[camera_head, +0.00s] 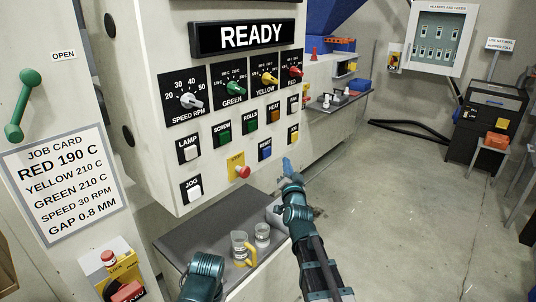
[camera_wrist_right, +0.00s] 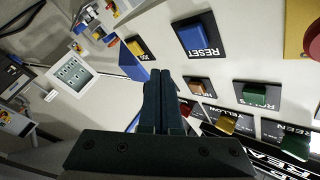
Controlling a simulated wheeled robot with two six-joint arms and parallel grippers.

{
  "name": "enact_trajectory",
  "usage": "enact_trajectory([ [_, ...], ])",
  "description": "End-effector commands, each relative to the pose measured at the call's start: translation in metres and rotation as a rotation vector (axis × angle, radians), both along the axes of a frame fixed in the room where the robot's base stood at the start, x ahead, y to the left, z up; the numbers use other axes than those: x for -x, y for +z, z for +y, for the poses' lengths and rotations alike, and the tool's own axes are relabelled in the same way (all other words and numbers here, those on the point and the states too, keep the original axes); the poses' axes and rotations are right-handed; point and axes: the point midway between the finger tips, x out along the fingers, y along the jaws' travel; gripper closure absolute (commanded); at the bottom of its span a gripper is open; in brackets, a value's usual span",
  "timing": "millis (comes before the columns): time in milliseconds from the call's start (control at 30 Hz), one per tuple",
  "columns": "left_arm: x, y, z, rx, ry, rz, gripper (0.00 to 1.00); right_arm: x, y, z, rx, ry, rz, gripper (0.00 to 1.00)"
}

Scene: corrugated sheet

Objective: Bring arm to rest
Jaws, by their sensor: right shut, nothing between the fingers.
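My right arm reaches up from the bottom of the head view, and its gripper (camera_head: 289,166) is near the lower right of the white control panel (camera_head: 150,110). In the right wrist view the two dark fingers (camera_wrist_right: 160,82) are shut together and empty. The panel fills the upper right there, with the blue RESET button (camera_wrist_right: 197,37) beyond the fingers. The picture does not settle whether the fingertips touch the panel. A teal part of my arm shows at the bottom of the head view, but my left gripper is not seen.
The panel carries several buttons and knobs, a red stop button (camera_head: 243,171) and a READY display (camera_head: 250,37). Open floor (camera_head: 410,220) lies to the right.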

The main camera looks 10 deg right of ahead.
Motion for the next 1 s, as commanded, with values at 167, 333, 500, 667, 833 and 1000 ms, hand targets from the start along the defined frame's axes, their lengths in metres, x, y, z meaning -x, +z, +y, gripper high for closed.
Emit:
enact_trajectory([
  [167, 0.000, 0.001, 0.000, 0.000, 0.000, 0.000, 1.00, 0.000, -0.002, 0.005, 0.006, 0.009, 0.014, 1.00],
  [333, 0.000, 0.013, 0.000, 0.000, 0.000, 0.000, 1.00, 0.010, -0.031, 0.056, 0.079, 0.127, 0.206, 1.00],
  [500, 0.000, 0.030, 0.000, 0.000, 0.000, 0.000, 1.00, 0.056, -0.093, 0.132, 0.245, 0.328, 0.567, 1.00],
  [667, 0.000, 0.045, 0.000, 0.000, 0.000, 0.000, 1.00, 0.131, -0.145, 0.175, 0.421, 0.495, 0.917, 1.00],
  [833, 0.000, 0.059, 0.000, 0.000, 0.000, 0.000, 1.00, 0.224, -0.176, 0.188, 0.603, 0.630, 1.270, 1.00],
  [1000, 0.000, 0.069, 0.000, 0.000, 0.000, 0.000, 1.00, 0.297, -0.181, 0.182, 0.734, 0.704, 1.536, 1.00],
])
